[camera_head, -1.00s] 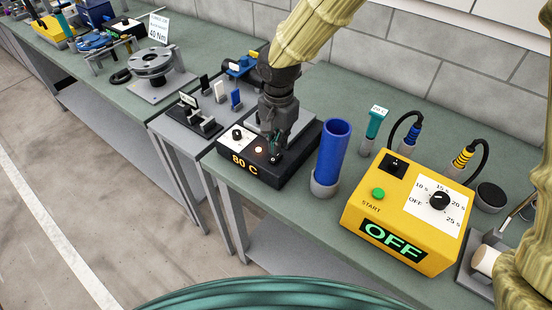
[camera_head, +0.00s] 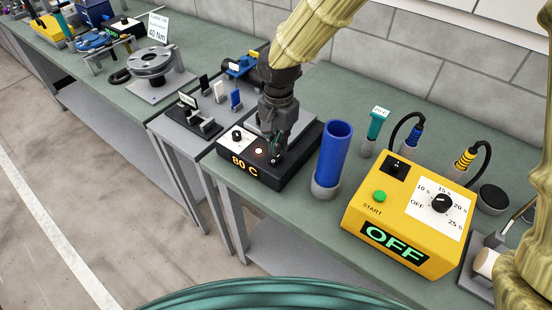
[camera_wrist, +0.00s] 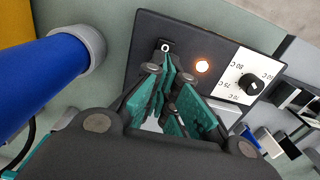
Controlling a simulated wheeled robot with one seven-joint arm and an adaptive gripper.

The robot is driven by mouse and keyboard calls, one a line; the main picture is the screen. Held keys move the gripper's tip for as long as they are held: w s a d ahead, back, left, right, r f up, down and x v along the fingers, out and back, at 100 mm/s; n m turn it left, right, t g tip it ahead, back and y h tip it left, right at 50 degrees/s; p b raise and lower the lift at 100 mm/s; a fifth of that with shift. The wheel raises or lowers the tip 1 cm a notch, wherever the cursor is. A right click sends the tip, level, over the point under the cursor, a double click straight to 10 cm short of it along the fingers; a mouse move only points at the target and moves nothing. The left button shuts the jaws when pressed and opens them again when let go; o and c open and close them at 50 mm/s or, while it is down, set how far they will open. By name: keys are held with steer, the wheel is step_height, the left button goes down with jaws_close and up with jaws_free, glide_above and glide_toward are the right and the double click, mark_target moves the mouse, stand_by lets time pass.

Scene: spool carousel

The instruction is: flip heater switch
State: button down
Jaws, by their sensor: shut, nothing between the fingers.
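The heater is a black box (camera_head: 244,171) with an orange "80 C" readout, a glowing lamp (camera_wrist: 203,66) and a white dial plate with a black knob (camera_wrist: 252,86). Its small switch (camera_wrist: 164,46) shows in the wrist view by a "0" mark, at the end of the panel away from the dial. My gripper (camera_head: 275,158) is shut and empty, pointing down over the heater's front. In the wrist view its teal-padded fingers (camera_wrist: 168,68) are right at the switch. I cannot tell whether they touch it. The fingers partly hide the switch.
A blue tube (camera_head: 333,155) in a grey holder stands close to the right of the heater. A yellow box (camera_head: 352,228) reading "OFF" is further right. Small fixtures on a dark plate (camera_head: 178,123) stand to the left. A grey block wall (camera_head: 420,70) is behind.

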steer(key=shift+f+b, duration=0.75)
steer(key=shift+f, duration=0.65)
stand_by(1.3)
steer(key=shift+r+p, duration=2.8)
steer(key=shift+r, duration=0.7)
